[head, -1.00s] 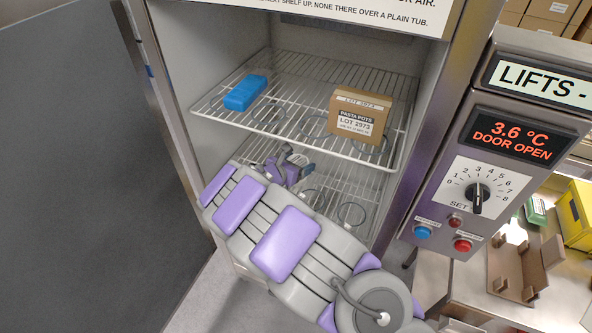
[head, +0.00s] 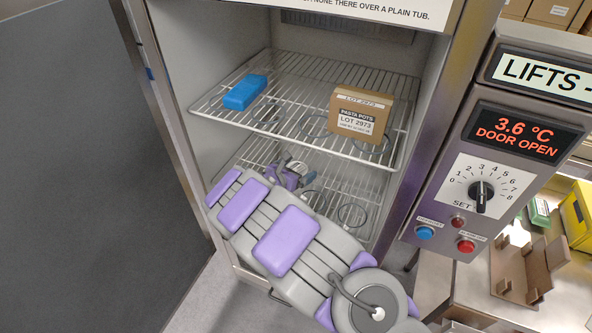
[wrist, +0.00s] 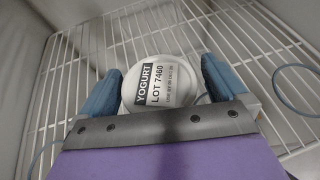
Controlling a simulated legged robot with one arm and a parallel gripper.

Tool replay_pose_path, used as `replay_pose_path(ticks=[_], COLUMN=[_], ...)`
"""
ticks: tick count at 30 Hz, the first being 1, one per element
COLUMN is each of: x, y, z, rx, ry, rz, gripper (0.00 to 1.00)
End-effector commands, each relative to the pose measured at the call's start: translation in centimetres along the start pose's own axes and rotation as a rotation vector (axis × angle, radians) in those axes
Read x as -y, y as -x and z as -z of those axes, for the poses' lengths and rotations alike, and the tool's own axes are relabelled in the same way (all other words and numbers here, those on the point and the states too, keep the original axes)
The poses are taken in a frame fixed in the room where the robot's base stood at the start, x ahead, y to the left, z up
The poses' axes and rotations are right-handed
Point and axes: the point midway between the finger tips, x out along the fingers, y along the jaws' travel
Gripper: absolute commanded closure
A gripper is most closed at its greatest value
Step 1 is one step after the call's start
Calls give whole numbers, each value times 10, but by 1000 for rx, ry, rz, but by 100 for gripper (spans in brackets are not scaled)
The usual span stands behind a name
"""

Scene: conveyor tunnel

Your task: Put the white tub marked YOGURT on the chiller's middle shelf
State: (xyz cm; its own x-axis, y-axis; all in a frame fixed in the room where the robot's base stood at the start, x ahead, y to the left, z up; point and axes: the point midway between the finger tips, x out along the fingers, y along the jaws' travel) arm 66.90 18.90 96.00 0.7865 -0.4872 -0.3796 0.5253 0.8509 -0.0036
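The white tub (wrist: 160,82) marked YOGURT, LOT 7460 stands between my gripper's blue fingers in the wrist view, its lid facing the camera. My gripper (wrist: 162,78) looks open around the tub: a narrow gap shows at the right finger, while the left finger is close to or touching it. In the head view my gripper (head: 296,174) is inside the chiller, over the lower visible wire shelf (head: 335,188). The tub is hard to make out there. Whether its base rests on the wires is hidden.
The upper visible shelf (head: 300,112) holds a blue pack (head: 245,92) and a PASTA POTS carton (head: 359,117). Dark rings lie on both shelves. The open door (head: 90,170) stands left; a control panel (head: 495,160) reads 3.6 °C, DOOR OPEN.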

Motion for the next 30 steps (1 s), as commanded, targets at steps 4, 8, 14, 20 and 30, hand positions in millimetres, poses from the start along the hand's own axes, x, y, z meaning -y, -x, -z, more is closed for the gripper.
replay_pose_path(ticks=[4,8,14,20,30], x=[0,-1,-2,-2,-1], y=[0,1,27,69,115], z=[0,-1,-3,-4,-1], rx=[0,0,3,2,-1], ry=[0,0,3,2,2], rz=[0,0,-3,-4,-2], gripper=[0,0,0,0,0])
